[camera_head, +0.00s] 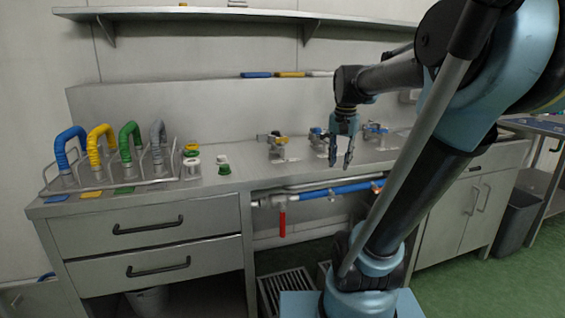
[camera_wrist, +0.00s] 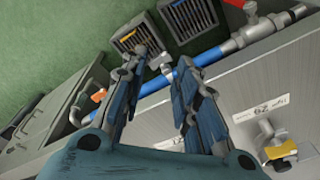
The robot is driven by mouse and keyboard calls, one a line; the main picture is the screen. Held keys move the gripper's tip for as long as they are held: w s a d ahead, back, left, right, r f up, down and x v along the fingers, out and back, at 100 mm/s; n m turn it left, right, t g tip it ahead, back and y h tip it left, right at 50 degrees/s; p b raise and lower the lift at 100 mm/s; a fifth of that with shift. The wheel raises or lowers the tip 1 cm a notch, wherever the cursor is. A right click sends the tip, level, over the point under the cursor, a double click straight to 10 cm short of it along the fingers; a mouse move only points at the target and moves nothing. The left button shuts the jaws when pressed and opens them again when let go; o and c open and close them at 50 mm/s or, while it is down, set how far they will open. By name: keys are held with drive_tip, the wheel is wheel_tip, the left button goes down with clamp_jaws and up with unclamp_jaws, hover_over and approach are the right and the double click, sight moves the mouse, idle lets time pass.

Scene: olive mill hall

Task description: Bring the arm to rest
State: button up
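My gripper (camera_head: 341,160) hangs in front of the steel counter, fingers pointing down, near the counter's front edge in the head view. Its two fingers are apart with nothing between them. In the wrist view the open fingers (camera_wrist: 162,58) reach up the picture, with the blue pipe behind them. My arm comes in from the right, bent, and hides part of the counter and cabinet.
The steel counter (camera_head: 225,183) carries coloured hoses in a rack (camera_head: 163,179) and several valves (camera_head: 277,145). Below its front run a blue pipe (camera_head: 352,187) and a red-handled valve (camera_head: 282,222). A shelf (camera_head: 230,15) is above. Green floor (camera_head: 470,285) is open at right.

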drive_tip(key=s+f+n, duration=0.5)
drive_tip(key=s+f, duration=1)
drive_tip(key=f, duration=0.2)
drive_tip(key=shift+s+f+n+t, duration=0.15)
drive_tip(key=shift+f+n+t, duration=0.15)
drive_tip(key=shift+f+t, duration=0.1)
drive_tip(key=shift+d, duration=0.1)
drive_tip(key=shift+w+f, duration=0.15)
drive_tip(key=shift+w, duration=0.25)
